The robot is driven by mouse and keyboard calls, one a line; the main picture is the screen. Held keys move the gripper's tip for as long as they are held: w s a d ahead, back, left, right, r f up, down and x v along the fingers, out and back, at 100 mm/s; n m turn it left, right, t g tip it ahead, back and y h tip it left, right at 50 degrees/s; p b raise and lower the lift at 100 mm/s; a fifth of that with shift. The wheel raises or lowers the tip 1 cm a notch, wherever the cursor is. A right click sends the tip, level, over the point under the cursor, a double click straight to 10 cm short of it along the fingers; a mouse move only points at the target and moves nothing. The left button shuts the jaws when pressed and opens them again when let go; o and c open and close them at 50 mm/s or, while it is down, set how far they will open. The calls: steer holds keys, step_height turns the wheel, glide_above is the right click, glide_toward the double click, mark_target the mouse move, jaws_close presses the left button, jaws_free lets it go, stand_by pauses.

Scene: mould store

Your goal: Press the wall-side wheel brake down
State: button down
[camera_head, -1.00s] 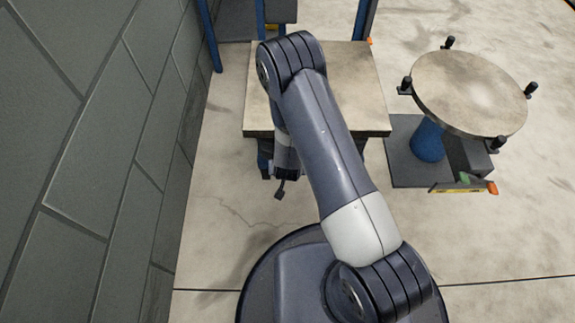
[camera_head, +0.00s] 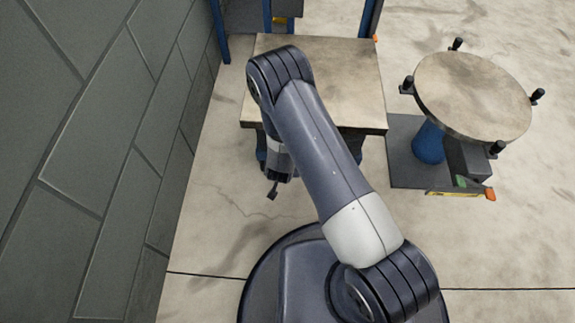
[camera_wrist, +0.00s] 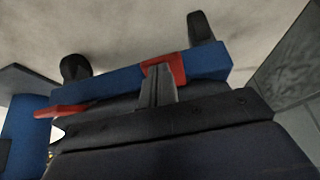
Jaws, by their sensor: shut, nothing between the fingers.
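The square-topped cart (camera_head: 345,85) stands by the wall in the head view. In the wrist view its blue frame bar (camera_wrist: 110,83) crosses the picture, with two dark wheels, one near the wall (camera_wrist: 201,27) and one farther from it (camera_wrist: 75,67). The wall-side red brake pedal (camera_wrist: 178,66) sits on the bar at the fingertips; the other red pedal (camera_wrist: 62,112) is at the left. My gripper (camera_wrist: 160,70) is shut and empty, its tips overlapping the wall-side pedal; contact cannot be told. In the head view my gripper (camera_head: 272,192) hangs low before the cart's front edge.
The block wall (camera_head: 95,150) runs along the left, with a strip of bare floor beside it. A round turntable (camera_head: 472,95) with black knobs stands right of the cart on a dark base. A blue-post rack (camera_head: 218,30) is behind the cart.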

steer(key=shift+s+f+b, duration=0.2)
steer(key=shift+f+b, duration=0.3)
steer(key=shift+f, duration=0.45)
steer(key=shift+f, duration=0.2)
steer(key=shift+r, duration=0.1)
